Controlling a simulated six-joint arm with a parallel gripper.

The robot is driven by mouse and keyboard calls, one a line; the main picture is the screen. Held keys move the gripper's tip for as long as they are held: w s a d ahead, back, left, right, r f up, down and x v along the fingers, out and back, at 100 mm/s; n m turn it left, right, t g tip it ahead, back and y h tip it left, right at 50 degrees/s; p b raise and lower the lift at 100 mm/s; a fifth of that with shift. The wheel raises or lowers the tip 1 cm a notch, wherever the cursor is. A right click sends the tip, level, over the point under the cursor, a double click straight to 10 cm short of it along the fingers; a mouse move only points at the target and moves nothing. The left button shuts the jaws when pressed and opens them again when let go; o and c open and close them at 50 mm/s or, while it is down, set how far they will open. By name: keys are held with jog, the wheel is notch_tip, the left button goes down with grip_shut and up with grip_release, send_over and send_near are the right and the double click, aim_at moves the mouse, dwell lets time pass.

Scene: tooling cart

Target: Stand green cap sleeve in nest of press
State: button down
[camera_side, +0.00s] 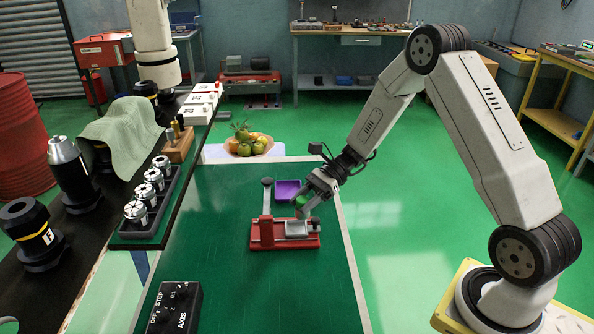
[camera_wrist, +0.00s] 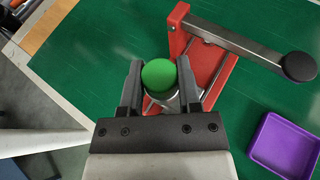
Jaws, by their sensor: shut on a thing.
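The green cap sleeve (camera_wrist: 160,74) is between the two fingers of my gripper (camera_wrist: 159,66), green end facing the wrist camera, with a pale metallic part just below it. In the side view the sleeve (camera_side: 301,202) shows as a small green patch at my gripper (camera_side: 308,203), above the right part of the press. The red press (camera_side: 266,236) stands on the green table, with a grey block on its right side. Its grey lever arm (camera_wrist: 235,42) ends in a black knob (camera_wrist: 298,66). The nest is not clearly visible; whether the sleeve touches it I cannot tell.
A purple tray (camera_side: 287,190) lies close behind the press; it also shows at right in the wrist view (camera_wrist: 284,146). A black control box (camera_side: 174,307) sits at the front left. Fruit (camera_side: 246,142) is at the table's far end. The table's front right is clear.

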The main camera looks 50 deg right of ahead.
aim_at(297, 228)
jog(key=shift+w+f, duration=0.75)
jog(key=shift+f, duration=0.1)
jog(key=shift+w+f, duration=0.3)
jog(key=shift+f, duration=1.55)
jog(key=shift+f, duration=0.1)
jog(key=shift+c, duration=1.5)
grip_release()
